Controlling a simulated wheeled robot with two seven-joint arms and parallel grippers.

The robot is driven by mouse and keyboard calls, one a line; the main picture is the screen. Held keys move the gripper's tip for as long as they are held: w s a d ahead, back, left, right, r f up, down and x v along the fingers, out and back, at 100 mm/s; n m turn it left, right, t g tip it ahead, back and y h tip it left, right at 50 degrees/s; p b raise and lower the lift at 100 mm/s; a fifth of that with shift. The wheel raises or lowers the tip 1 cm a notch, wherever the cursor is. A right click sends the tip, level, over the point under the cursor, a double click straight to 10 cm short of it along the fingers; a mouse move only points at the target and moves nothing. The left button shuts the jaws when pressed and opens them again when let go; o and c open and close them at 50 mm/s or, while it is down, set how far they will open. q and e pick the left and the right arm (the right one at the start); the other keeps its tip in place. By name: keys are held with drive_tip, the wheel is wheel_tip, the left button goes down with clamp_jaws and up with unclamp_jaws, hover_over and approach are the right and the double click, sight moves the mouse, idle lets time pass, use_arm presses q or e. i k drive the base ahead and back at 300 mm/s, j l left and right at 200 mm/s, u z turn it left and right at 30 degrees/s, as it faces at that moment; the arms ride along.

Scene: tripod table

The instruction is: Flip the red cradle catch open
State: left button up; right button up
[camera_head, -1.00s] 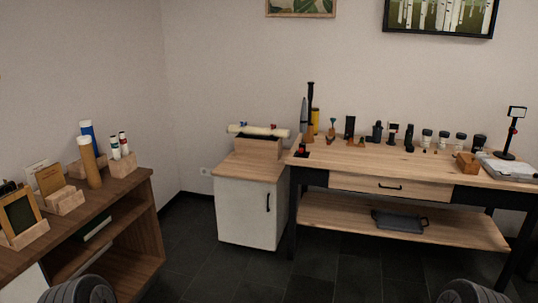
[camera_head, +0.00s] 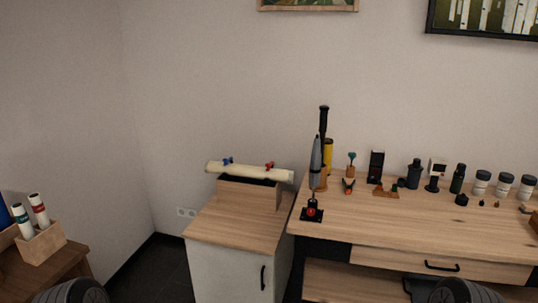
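A pale tube (camera_head: 240,171) lies across a wooden cradle (camera_head: 236,193) on top of the small cabinet at the middle left. A small red catch (camera_head: 269,166) sits on top of the tube towards its right end. A small blue catch (camera_head: 227,161) sits towards its left end. Both are too small to tell whether they are open or shut. Neither gripper is in view; only dark rounded parts of my arms show at the bottom edge, far from the cradle.
The small cabinet (camera_head: 225,268) has a bare wooden top in front of the cradle. To its right, the workbench (camera_head: 400,225) carries a red-knobbed black device (camera_head: 311,211), a tall tripod bundle (camera_head: 317,160) and several small items. A dark shelf unit (camera_head: 45,270) stands at the lower left.

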sight(268, 166)
drive_tip(key=i, duration=0.3)
drive_tip(key=i+j+u, duration=0.1)
drive_tip(key=i+j, duration=0.2)
drive_tip(key=i, duration=0.2)
drive_tip(key=i+j+u, duration=0.1)
drive_tip(key=i+j, duration=0.15)
drive_tip(key=i, duration=0.3)
drive_tip(key=i+j, duration=0.25)
drive_tip(key=i, duration=0.25)
drive_tip(key=i+j+u, duration=0.15)
drive_tip(key=i, duration=0.4)
drive_tip(key=k+j, duration=0.05)
drive_tip(key=j, duration=0.05)
